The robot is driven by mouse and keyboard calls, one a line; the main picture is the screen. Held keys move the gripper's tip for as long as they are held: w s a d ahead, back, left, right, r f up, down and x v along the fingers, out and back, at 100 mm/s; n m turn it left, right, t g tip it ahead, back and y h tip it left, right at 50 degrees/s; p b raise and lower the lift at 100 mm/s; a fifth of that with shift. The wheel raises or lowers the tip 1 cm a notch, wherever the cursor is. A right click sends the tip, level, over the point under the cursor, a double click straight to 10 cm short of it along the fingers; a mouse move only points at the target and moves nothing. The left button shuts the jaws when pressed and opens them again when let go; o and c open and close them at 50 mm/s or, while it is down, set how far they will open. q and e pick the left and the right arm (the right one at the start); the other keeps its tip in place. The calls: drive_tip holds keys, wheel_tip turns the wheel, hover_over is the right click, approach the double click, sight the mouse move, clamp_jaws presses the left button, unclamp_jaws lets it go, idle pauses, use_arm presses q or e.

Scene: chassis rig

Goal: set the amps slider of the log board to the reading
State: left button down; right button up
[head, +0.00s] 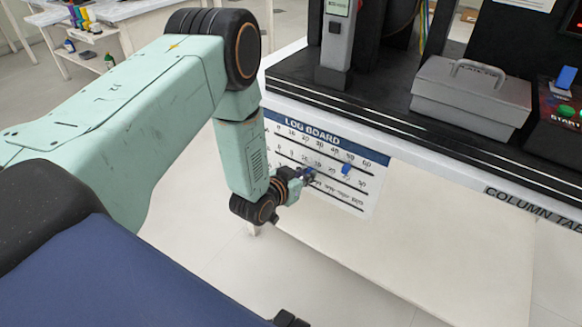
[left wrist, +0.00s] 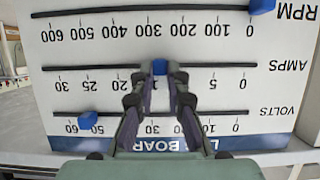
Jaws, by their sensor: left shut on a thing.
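The log board (head: 374,196) is a white panel with a blue header on the front of the bench. It shows upside down in the left wrist view (left wrist: 280,95). My left gripper (head: 306,175) is at its middle row. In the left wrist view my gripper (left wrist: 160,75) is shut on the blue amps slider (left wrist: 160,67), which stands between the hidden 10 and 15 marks. The blue volts slider (left wrist: 88,119) is near 50; it also shows in the head view (head: 346,169). The blue rpm slider (left wrist: 262,6) is at 0. My right gripper is not in view.
A grey toolbox (head: 472,95) and a control box with green buttons (head: 566,111) stand on the dark bench top. A grey post with a small display (head: 338,6) stands behind; its text is too small to read. The floor below the board is clear.

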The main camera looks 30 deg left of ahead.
use_arm(q)
drive_tip(key=shift+d, duration=0.7)
drive_tip(key=c, duration=1.3)
unclamp_jaws()
drive_tip(key=v, duration=1.2)
drive_tip(key=shift+s, duration=0.1)
